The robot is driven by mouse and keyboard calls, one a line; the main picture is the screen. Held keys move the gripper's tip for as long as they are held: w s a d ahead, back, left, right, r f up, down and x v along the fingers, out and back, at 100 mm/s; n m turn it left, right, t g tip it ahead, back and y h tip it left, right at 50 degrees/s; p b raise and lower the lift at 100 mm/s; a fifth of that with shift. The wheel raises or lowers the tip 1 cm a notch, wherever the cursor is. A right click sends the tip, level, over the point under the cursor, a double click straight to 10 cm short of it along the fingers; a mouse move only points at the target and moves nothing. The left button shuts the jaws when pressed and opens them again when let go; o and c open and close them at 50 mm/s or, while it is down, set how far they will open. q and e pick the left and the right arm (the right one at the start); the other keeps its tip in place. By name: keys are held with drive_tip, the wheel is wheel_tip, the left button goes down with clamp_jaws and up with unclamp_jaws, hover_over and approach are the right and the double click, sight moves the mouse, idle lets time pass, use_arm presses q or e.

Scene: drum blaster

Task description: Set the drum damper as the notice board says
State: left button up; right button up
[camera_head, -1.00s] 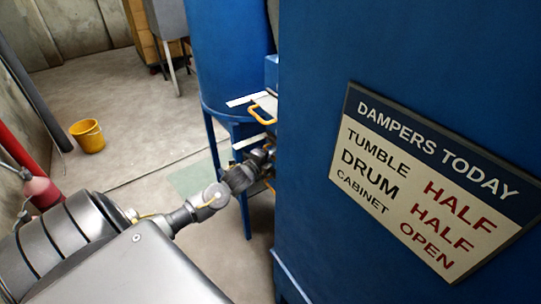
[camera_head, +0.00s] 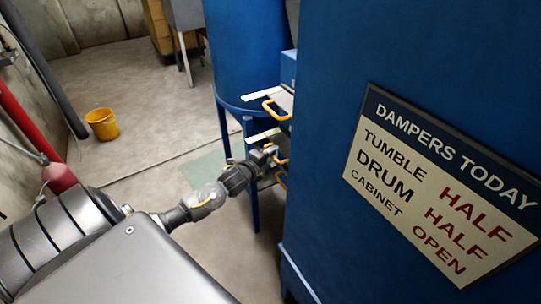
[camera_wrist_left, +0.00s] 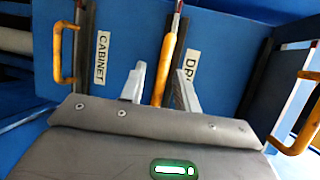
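The notice board (camera_head: 442,185) reads TUMBLE HALF, DRUM HALF, CABINET OPEN. In the left wrist view, a yellow damper handle (camera_wrist_left: 163,72) runs between the fingers of my left gripper (camera_wrist_left: 160,82). A label beginning "DR" (camera_wrist_left: 187,78) is just right of this handle, partly hidden by the right finger. The fingers are apart, with a gap showing on the handle's left; contact on the right is unclear. The CABINET label (camera_wrist_left: 101,58) is to the left, beside another yellow handle (camera_wrist_left: 66,52). In the head view, my left gripper (camera_head: 270,158) is at the lower handles, its fingertips hard to make out.
A third yellow handle (camera_wrist_left: 298,130) is at the right of the wrist view. The blue cabinet wall (camera_head: 325,130) stands close on the right, a blue drum on legs (camera_head: 245,50) behind. A yellow bucket (camera_head: 102,124) stands on open floor; a red cylinder (camera_head: 60,177) is at the left.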

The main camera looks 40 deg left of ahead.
use_arm(q)
drive_tip(key=s+r+b, duration=0.2)
drive_tip(key=s, duration=0.8)
drive_tip(key=shift+s+d, duration=0.2)
drive_tip(key=shift+s, duration=0.1)
